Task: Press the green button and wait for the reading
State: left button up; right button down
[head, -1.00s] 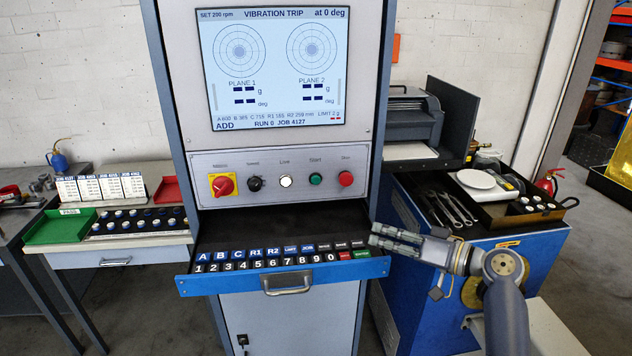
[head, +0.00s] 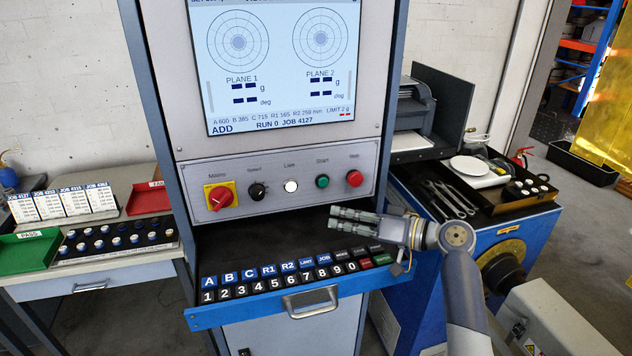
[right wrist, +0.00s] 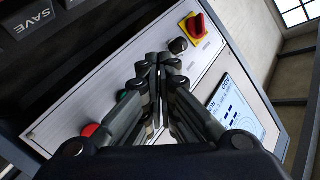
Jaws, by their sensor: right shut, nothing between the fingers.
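The green Start button (head: 322,181) sits on the grey control panel (head: 222,170), between the white Live lamp (head: 290,186) and the red Stop button (head: 354,178). My right gripper (head: 333,218) is shut and empty, below the green button and apart from it, over the open drawer. The screen (head: 280,60) shows ADD, RUN 0, JOB 4127 and dashes for both planes. My left gripper is not in view.
The blue-fronted drawer (head: 252,306) stands open below the panel, with labelled keys in it. A red rotary switch (head: 219,197) and a black knob (head: 257,191) are further left. A tool tray (head: 520,205) stands at the right.

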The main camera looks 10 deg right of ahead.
aim_at(323, 182)
jog(key=shift+s+d+r, duration=0.1)
jog(key=shift+s+d, duration=0.2)
jog(key=shift+d, duration=0.1)
jog(key=shift+w+a, duration=0.1)
jog(key=shift+w, duration=0.15)
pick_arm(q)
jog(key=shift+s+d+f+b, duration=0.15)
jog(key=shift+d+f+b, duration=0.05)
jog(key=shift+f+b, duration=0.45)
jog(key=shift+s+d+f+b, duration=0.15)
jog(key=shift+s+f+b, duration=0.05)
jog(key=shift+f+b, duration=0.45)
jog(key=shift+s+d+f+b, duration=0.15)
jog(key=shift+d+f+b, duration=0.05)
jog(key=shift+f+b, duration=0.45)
pick_arm(e)
jog(key=w, duration=0.8)
jog(key=shift+w+a, duration=0.3)
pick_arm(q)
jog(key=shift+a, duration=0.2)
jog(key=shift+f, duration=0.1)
pick_arm(e)
jog(key=shift+w, duration=0.1)
pick_arm(q)
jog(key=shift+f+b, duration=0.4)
jog(key=shift+b, duration=0.1)
pick_arm(e)
jog(key=shift+w, duration=0.35)
